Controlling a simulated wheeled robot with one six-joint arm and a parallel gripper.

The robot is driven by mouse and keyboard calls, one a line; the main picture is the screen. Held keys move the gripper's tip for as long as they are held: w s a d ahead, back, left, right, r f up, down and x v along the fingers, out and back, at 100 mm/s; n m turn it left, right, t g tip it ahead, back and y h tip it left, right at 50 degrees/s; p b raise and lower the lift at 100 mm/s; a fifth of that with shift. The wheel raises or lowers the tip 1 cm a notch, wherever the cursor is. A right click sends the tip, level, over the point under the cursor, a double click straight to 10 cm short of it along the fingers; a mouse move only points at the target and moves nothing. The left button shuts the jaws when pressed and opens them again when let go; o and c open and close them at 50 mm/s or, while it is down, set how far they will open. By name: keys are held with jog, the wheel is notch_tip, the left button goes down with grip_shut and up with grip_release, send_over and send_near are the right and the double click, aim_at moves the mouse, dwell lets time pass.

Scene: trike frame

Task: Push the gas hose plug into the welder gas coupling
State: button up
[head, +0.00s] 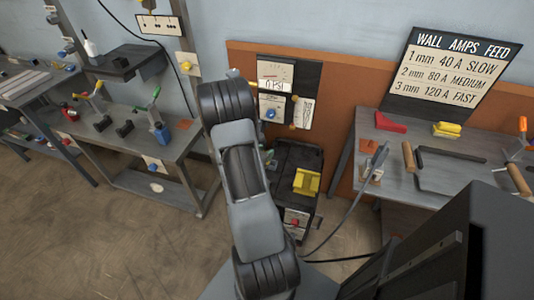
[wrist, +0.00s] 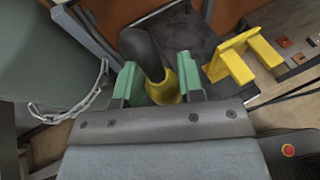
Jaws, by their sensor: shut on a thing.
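In the wrist view my gripper (wrist: 157,80) has its two green fingers on either side of a yellow, brass-like plug (wrist: 166,90) with a thick dark hose end (wrist: 142,48) rising from it. The gripper is shut on this plug. The black welder (wrist: 197,38) lies just beyond the fingers, with a yellow bracket (wrist: 245,60) to the right. In the head view the welder (head: 296,160) stands on the floor behind my arm, which hides most of the gripper and the plug. I cannot make out the gas coupling in either view.
A grey-green cylinder (wrist: 42,50) with a chain (wrist: 80,108) is close on the left in the wrist view. In the head view a workbench (head: 440,172) stands right of the welder, another bench (head: 130,135) left. A grey cable (head: 350,218) hangs at the right bench.

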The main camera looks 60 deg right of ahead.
jog(key=f+m+g+y+b, duration=0.1)
jog(key=m+g+b, duration=0.1)
jog(key=f+m+g+b, duration=0.2)
jog(key=b, duration=0.1)
jog(key=d+f+m+g+y+b, duration=0.1)
jog(key=f+m+g+b, duration=0.1)
jog(key=shift+w+f+g+y, duration=0.2)
jog(key=shift+w+g+y, duration=0.1)
jog(key=shift+g, duration=0.1)
jog(key=shift+f+b, duration=2.15)
jog(key=shift+f, duration=0.8)
jog(key=shift+f+b, duration=1.1)
jog(key=shift+f, duration=0.9)
jog(key=o, duration=1)
jog(key=shift+o, duration=0.2)
